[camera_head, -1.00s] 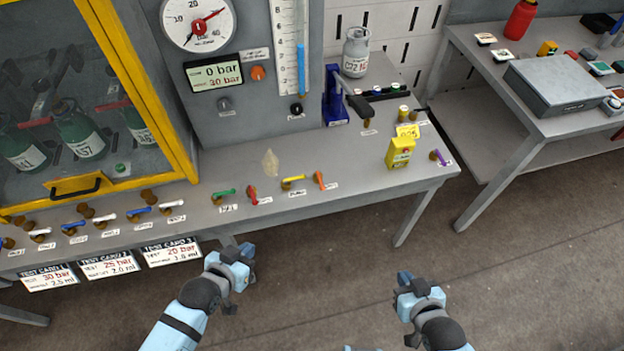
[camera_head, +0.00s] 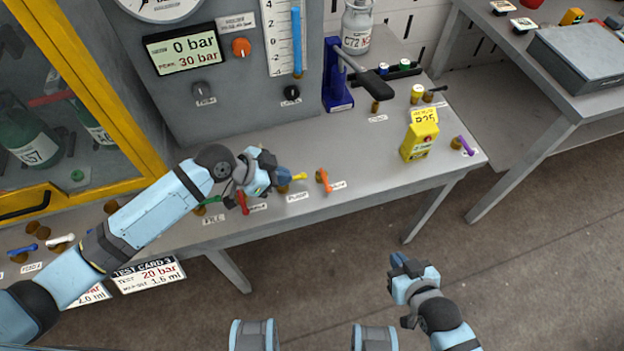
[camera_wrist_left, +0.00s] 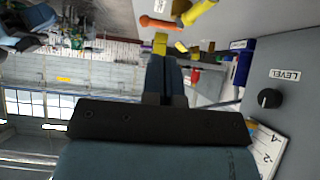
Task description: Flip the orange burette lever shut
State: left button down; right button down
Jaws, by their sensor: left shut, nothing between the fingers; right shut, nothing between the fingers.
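The orange lever (camera_head: 324,180) sits on the front edge of the bench in the head view, pointing towards the front, with a small label beside it that I cannot read. It also shows at the top of the left wrist view (camera_wrist_left: 158,22). My left gripper (camera_head: 284,175) is shut and empty, just left of the orange lever, with its fingertips close to the yellow lever (camera_head: 298,177); I cannot tell whether they touch. In the wrist view its fingers (camera_wrist_left: 165,78) point towards the levers. My right gripper (camera_head: 399,261) is shut and empty in front of the bench, away from the levers.
A red lever (camera_head: 242,203) and a partly hidden green lever stand left of the yellow one. A yellow box (camera_head: 420,140) and a purple lever (camera_head: 464,145) are further right. The gauge panel (camera_head: 215,120) rises behind. The bench between orange lever and yellow box is clear.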

aim_at(325, 180)
pick_arm(q)
jog(key=shift+s, duration=0.1)
jog(key=x, duration=1)
dwell(0.4)
jog(key=shift+d+n+t+p, duration=0.15)
jog(key=shift+n+t+p, duration=0.2)
jog(key=shift+p, duration=0.55)
jog(key=shift+n, duration=0.25)
